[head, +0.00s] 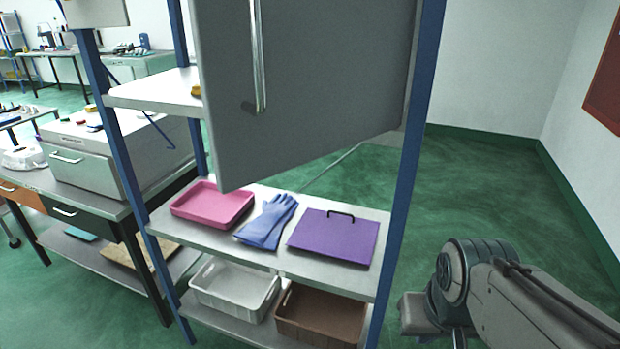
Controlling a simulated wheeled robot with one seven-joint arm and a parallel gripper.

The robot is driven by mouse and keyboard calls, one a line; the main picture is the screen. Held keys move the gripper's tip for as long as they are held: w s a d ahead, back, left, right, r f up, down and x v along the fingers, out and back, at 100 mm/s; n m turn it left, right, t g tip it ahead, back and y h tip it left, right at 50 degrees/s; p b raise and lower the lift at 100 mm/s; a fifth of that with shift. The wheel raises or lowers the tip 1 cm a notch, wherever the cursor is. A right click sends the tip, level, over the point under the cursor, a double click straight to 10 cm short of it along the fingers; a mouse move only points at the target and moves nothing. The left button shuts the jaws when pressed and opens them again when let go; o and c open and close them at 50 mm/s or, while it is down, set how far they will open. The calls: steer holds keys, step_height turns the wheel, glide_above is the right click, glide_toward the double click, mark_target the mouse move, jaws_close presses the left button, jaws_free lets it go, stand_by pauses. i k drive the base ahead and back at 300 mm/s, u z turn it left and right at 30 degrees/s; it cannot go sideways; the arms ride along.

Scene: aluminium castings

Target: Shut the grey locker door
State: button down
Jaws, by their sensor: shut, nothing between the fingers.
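The grey locker door (330,85) fills the upper middle of the head view. It stands open, its right edge at the blue right post and its free left edge swung out towards me. A long vertical metal handle (258,55) is on its face near the free edge. The top of the door is cut off by the frame. Part of my arm shows at the lower right, apart from the door. My gripper cannot be made out in this view.
A white basket (235,288) and a brown crate (320,318) sit lower. A workbench (95,205) stands left. Green floor (500,185) is clear at right.

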mark_target(285, 85)
steer(key=z, duration=0.35)
steer(key=k, duration=0.85)
steer(key=u, duration=1.05)
